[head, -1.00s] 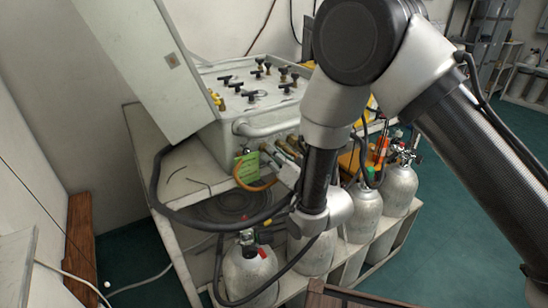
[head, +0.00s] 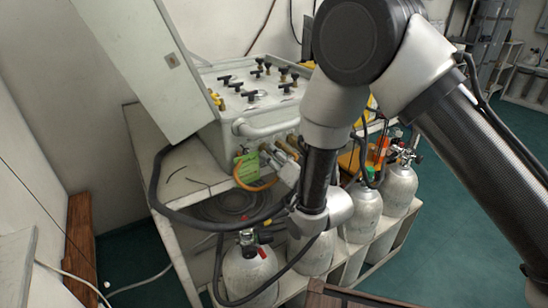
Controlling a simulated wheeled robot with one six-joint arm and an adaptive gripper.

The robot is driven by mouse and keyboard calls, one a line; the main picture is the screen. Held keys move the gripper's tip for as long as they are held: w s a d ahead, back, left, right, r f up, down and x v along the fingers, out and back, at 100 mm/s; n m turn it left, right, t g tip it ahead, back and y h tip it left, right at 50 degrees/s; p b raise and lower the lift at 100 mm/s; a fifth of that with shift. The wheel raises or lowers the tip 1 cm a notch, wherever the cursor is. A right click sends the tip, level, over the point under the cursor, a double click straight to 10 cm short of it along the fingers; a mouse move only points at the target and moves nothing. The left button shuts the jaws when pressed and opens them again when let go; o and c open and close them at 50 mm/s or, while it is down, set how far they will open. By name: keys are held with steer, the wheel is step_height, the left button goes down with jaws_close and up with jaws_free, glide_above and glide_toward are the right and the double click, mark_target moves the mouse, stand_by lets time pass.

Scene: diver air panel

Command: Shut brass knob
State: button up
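The air panel (head: 270,92) is a pale box on the bench with its lid open at the left. Its top carries several black T-handles (head: 251,95) and a few small brass-and-black knobs (head: 260,65). Yellow-brass fittings (head: 215,97) sit at its left edge, and brass fittings (head: 287,147) show on its front. I cannot tell which of these is the task's brass knob, or whether it is open or shut. My arm crosses the right of the view in front of the panel. My gripper's fingers are not visible.
Several grey cylinders (head: 250,270) stand along the bench front, with black hoses looping around them. A green tag (head: 246,167) hangs by the panel. A wooden plank (head: 80,240) leans at left. Green floor (head: 465,215) is clear at right.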

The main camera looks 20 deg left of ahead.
steer(key=v, duration=1.2)
steer(key=shift+f, duration=0.1)
